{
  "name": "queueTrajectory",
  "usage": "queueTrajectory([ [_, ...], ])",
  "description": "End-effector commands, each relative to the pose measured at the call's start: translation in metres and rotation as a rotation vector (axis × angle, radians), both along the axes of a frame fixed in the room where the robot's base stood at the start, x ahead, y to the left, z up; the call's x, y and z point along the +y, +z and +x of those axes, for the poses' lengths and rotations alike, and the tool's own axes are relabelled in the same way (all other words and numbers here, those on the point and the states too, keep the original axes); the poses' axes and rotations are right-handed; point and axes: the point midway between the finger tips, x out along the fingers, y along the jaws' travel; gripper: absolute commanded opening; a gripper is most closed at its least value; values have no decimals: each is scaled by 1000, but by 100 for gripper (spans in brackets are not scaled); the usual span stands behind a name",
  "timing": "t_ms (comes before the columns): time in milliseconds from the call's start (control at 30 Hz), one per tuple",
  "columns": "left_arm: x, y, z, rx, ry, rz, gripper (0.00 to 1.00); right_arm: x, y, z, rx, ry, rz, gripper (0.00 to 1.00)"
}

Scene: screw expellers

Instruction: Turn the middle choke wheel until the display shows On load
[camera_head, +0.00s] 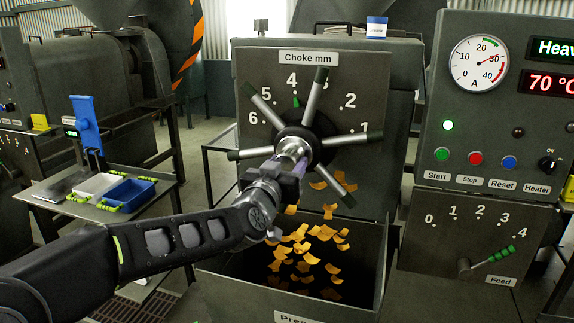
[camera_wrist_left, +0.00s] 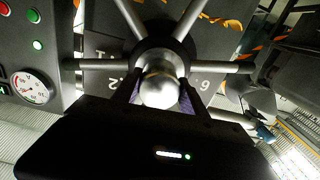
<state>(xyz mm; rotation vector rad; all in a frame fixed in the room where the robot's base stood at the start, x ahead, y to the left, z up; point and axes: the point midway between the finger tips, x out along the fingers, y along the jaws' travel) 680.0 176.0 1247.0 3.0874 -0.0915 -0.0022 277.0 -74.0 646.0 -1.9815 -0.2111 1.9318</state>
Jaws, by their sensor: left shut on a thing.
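The middle choke wheel (camera_head: 318,138) has several metal spokes with dark grips and stands in front of the "Choke mm" plate (camera_head: 372,75). A green pointer (camera_head: 295,101) on the plate is just below the 4. My left gripper (camera_head: 288,168) is shut on the wheel's hub; in the left wrist view, my left gripper (camera_wrist_left: 160,95) has its fingers on both sides of the round metal hub (camera_wrist_left: 159,82). The display (camera_head: 552,48) is cut off by the frame edge and reads "Heav". My right gripper is out of view.
An ammeter (camera_head: 478,63) has its needle near 30, and a red display (camera_head: 550,83) reads 70 °C. Buttons and a feed lever (camera_head: 490,262) sit at right. Orange flakes (camera_head: 310,245) fall into a bin below the wheel. A side table (camera_head: 95,210) holds trays at left.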

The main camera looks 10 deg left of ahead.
Motion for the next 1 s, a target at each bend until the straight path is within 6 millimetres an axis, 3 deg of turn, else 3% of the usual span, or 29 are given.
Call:
queueTrajectory([
  [167,0,0,0,0,0,0,0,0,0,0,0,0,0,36],
  [667,0,-1,0,1,1,-18,0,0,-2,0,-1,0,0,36],
  [1000,0,-3,0,11,1,-168,0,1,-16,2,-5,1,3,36],
])
